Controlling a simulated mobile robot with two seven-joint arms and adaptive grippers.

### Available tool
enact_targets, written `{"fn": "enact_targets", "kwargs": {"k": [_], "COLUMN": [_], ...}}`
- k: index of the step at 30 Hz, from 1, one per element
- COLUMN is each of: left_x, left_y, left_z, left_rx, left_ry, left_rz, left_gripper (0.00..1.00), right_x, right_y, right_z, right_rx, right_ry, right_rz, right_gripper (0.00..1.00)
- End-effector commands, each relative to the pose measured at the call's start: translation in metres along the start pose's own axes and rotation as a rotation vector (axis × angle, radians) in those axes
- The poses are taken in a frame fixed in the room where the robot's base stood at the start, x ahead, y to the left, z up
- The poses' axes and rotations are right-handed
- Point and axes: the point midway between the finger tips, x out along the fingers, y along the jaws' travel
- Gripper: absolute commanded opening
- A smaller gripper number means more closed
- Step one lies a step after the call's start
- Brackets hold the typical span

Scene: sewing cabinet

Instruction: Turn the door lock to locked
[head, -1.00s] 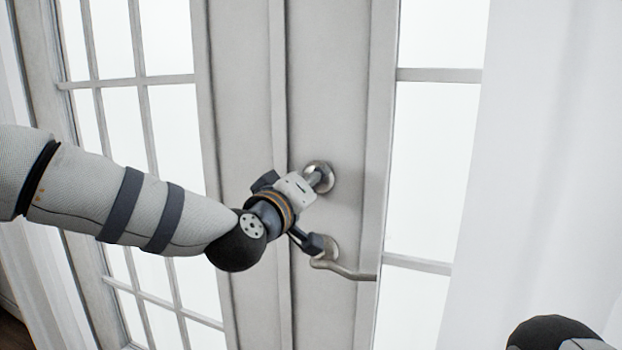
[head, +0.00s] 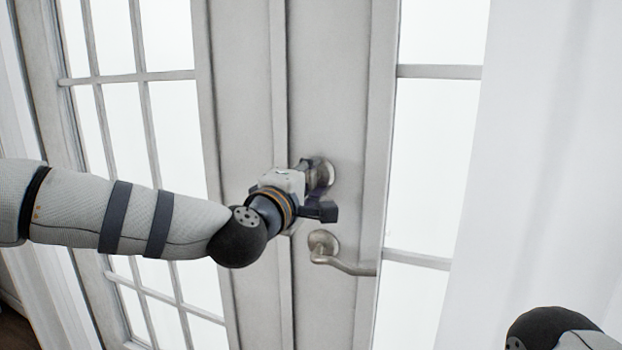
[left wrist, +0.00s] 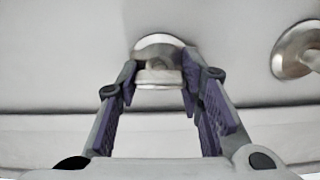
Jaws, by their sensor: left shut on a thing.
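The door lock (head: 327,173) is a round silver plate with a turn piece, set on the pale grey door above the lever handle. In the left wrist view, the lock (left wrist: 158,47) shows straight ahead, its turn piece lying flat across the picture between the two purple-padded fingers. My left gripper (head: 316,188) is at the lock, shut on the turn piece; its fingertips (left wrist: 158,78) sit on either side of it. The gripper's body and fingers partly hide the lock in the head view.
The lever handle (head: 340,260) sits just below the lock, close to my left gripper, and points right. White curtains (head: 545,150) hang at the right. Glass panes flank the door frames. Part of my right arm shows at the bottom right, away from the door.

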Motion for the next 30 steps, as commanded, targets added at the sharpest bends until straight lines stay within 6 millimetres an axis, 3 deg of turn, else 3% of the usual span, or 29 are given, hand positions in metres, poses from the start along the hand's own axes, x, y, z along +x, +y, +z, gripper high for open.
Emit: {"fn": "enact_targets", "kwargs": {"k": [20, 21, 23, 30], "left_x": [-0.0001, -0.0001, -0.0001, 0.0], "left_y": [-0.0001, 0.0, 0.0, -0.0001], "left_z": [0.0003, 0.0003, 0.0003, 0.0002], "left_rx": [-0.057, -0.056, -0.056, -0.055], "left_ry": [0.0, 0.0, 0.0, 0.0], "left_rz": [0.0, 0.0, 0.0, 0.0], "left_gripper": [0.06, 0.39, 0.52, 0.55], "right_x": [0.0005, 0.0005, 0.0005, 0.0005], "right_y": [0.0, 0.0, 0.0, 0.0], "right_z": [0.0003, 0.0003, 0.0003, 0.0003], "right_rx": [0.0, 0.0, 0.0, 0.0], "right_ry": [-0.001, -0.001, -0.001, -0.001], "right_rz": [0.0, 0.0, 0.0, 0.0], "right_gripper": [0.4, 0.4, 0.4, 0.4]}}
